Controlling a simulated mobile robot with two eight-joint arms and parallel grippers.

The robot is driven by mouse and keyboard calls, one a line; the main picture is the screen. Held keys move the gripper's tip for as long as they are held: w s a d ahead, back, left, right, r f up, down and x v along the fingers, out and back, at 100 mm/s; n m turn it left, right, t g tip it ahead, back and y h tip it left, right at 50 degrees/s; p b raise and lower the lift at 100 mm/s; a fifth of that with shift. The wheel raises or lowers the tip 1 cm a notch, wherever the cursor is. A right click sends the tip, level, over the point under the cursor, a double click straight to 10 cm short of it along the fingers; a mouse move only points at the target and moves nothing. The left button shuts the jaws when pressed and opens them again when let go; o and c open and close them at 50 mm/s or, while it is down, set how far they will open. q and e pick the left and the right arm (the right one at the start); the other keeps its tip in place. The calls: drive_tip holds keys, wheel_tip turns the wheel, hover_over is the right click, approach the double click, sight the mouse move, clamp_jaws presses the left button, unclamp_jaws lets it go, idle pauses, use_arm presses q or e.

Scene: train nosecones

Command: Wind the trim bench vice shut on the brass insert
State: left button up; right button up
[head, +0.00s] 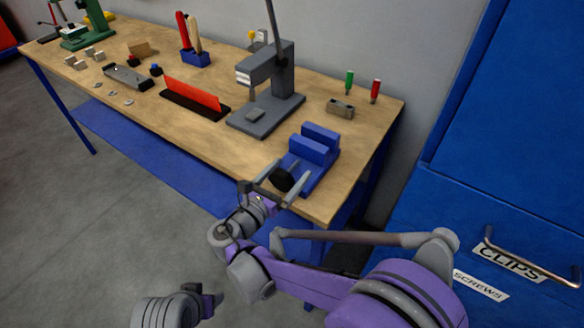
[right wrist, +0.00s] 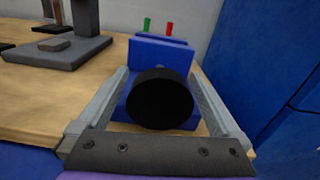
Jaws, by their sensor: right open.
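The blue trim bench vice (head: 312,150) stands at the near right end of the workbench. Its two blue jaw blocks stand close together at the back. Its round black knob (head: 283,180) faces my right gripper (head: 294,171). That gripper is open, with one finger on each side of the knob. In the right wrist view the knob (right wrist: 160,98) sits centred between the fingers, with a visible gap on both sides, and hides part of the vice (right wrist: 160,52). I cannot make out the brass insert in either view. Of my left arm only a part shows at the bottom of the head view.
A grey press (head: 265,85) stands on the workbench (head: 225,150), left of the vice. Blue cabinets (head: 520,120) stand close on the right.

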drive_tip(key=shift+s, duration=0.15)
drive_tip(key=shift+a, duration=0.1)
drive_tip(key=shift+c, duration=1)
drive_tip(key=c, duration=1.1)
drive_tip(key=m, duration=0.3)
drive_tip(key=shift+m, duration=2)
